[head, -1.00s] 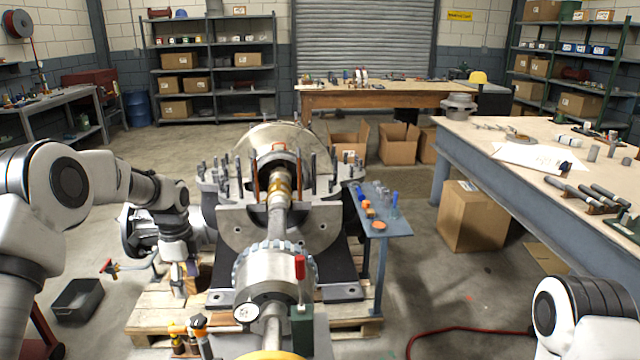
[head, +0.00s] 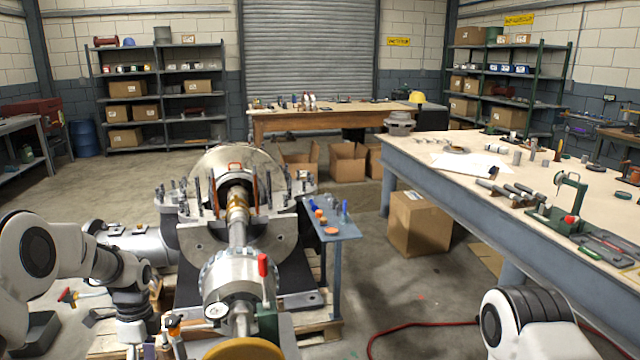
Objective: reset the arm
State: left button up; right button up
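My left arm comes in from the left edge. Its wrist points down beside the front of the split casing (head: 200,236), and the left gripper (head: 143,349) is at the bottom of the picture. Its fingertips are too small and cut off to show whether they are open. My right arm shows only as a white and black link at the bottom right; its gripper is outside the picture. The casing's lower half stands on a wooden pallet (head: 318,338), with a shaft (head: 237,232) lying in it and upright studs around its rim.
A small blue side table (head: 345,231) with small parts stands right of the casing. A long workbench (head: 425,150) with tools fills the right side. A cardboard box (head: 418,224) and a red hose (head: 415,325) are on the floor. A dark bin (head: 38,330) lies at left.

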pick_arm(q)
jog(key=s+d+f+n+g, duration=0.15)
jog(key=s+d+f, duration=0.35)
jog(key=s+f, duration=0.55)
jog(key=s+d+f+n+g, duration=0.15)
jog(key=s+d+f, duration=0.25)
jog(key=s+f, duration=0.7)
jog(key=s+d+r+n+t, duration=0.25)
jog(key=s+n, duration=0.65)
jog(key=s, duration=0.8)
jog(key=w+n+t, duration=0.1)
jog(key=w+n, duration=0.1)
jog(key=w+n+t, duration=0.1)
jog(key=w+n, duration=0.1)
jog(key=n, duration=0.1)
jog(key=shift+w+d+r+t, duration=0.1)
jog(key=shift+d+t, duration=0.1)
jog(key=shift+t, duration=0.15)
